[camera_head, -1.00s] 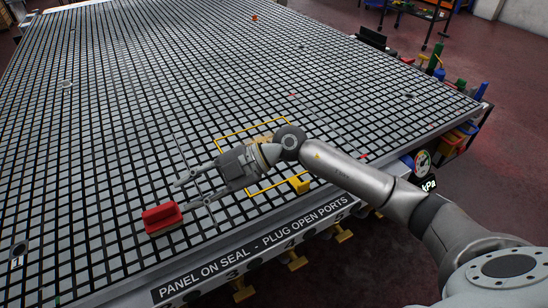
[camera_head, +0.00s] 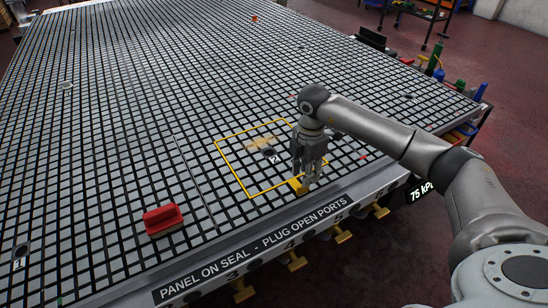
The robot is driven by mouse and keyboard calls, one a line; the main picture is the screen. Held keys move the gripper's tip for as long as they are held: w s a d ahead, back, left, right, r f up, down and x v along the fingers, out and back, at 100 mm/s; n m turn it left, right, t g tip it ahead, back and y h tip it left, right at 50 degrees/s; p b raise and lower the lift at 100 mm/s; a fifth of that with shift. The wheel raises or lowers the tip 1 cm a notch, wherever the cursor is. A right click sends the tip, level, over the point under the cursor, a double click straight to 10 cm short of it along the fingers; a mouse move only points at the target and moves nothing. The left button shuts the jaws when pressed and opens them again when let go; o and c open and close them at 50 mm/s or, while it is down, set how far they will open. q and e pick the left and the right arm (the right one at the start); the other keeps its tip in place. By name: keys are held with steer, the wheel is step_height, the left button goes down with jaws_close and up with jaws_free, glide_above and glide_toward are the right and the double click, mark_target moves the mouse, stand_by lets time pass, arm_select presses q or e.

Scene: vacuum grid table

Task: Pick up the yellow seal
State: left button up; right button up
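The yellow seal shows as a thin yellow square outline (camera_head: 232,170) flat on the gridded table. A small yellow block (camera_head: 297,186) is at its near right corner. My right gripper (camera_head: 306,180) points down over this corner, with its fingertips close to the block. The arm and fingers hide part of the outline's right side. I cannot tell whether the fingers touch or grip the block. My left gripper is not in view.
The black-and-grey grid table (camera_head: 120,110) is mostly clear. A red-handled brush-like block (camera_head: 163,219) lies near the front edge. Several yellow valve handles (camera_head: 296,262) stick out below that edge. Tools and bottles (camera_head: 461,87) stand at the right edge.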

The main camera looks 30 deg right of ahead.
steer(key=f, duration=0.1)
steer(key=f+p, duration=0.1)
steer(key=f, duration=0.1)
steer(key=f+p, duration=0.1)
steer(key=f, duration=0.1)
steer(key=shift+s+a, duration=0.3)
steer(key=shift+a, duration=0.05)
steer(key=shift+f, duration=0.25)
jaws_close()
